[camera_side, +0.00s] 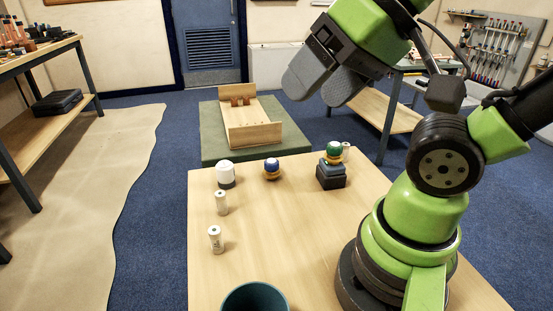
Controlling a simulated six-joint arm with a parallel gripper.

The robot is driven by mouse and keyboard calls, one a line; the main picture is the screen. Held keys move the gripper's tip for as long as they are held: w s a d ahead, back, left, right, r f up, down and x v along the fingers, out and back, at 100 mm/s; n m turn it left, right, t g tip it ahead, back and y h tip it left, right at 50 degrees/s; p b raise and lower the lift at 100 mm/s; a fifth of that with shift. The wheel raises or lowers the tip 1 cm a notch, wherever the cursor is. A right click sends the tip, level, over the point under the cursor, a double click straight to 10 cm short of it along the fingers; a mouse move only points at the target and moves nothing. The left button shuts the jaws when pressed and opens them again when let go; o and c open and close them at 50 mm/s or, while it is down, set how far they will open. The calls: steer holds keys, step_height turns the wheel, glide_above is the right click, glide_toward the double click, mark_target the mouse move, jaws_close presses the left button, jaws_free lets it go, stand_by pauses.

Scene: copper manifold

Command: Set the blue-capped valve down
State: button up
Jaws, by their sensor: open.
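The blue-capped valve (272,166), with a brass-coloured lower part, stands upright on the wooden table near its far edge. My gripper (312,92) is in the air above and to the right of it, clear of the valve. Its two dark grey fingers are apart, with nothing seen between them. A green-capped valve (333,152) sits on a dark block (331,177) to the right of the blue-capped valve.
A white cylinder with a dark base (226,175) and white bottles (221,203) (215,239) stand on the table's left side. A teal bin (254,299) is at the front. A wooden tray (252,134) lies on a green mat (212,137) beyond the table. The table's middle (290,230) is clear.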

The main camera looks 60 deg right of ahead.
steer(key=shift+w, duration=0.1)
steer(key=n+g+h, duration=0.2)
steer(key=n+g, duration=0.2)
steer(key=g, duration=0.3)
glide_above(271, 161)
step_height(271, 161, down, 20)
steer(key=shift+a+r, duration=0.1)
steer(key=shift+a, duration=0.05)
step_height(271, 161, down, 4)
steer(key=shift+r, duration=0.2)
steer(key=shift+d+f, duration=0.2)
steer(key=shift+f, duration=2.9)
steer(key=c, duration=1.1)
